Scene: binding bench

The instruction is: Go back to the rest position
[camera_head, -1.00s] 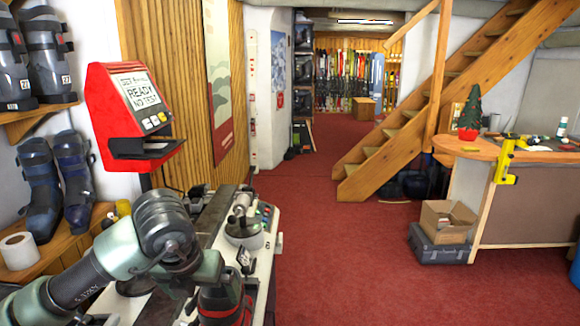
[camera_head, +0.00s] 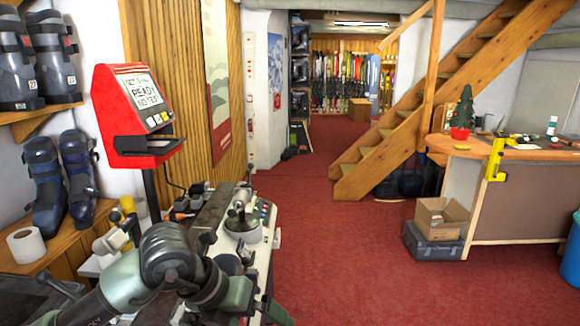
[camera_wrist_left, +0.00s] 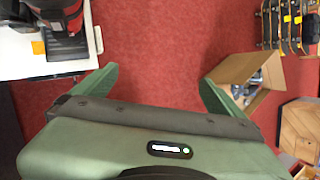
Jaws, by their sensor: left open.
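My left arm (camera_head: 170,262) comes in from the bottom left of the head view, bent low in front of the bench. In the left wrist view my left gripper (camera_wrist_left: 157,82) has its two green fingers wide apart. Only red carpet shows between them, and nothing is held. In the head view the arm and the frame's lower edge hide most of this gripper. My right arm and gripper are in neither view.
The bench with its binding machine (camera_head: 242,222) stands close beside my left arm. A red test terminal (camera_head: 120,140) stands behind it. A dark red-and-black object (camera_wrist_left: 66,28) lies left of the fingers. The carpet (camera_head: 335,255) to the right is clear, up to a cardboard box (camera_head: 428,217).

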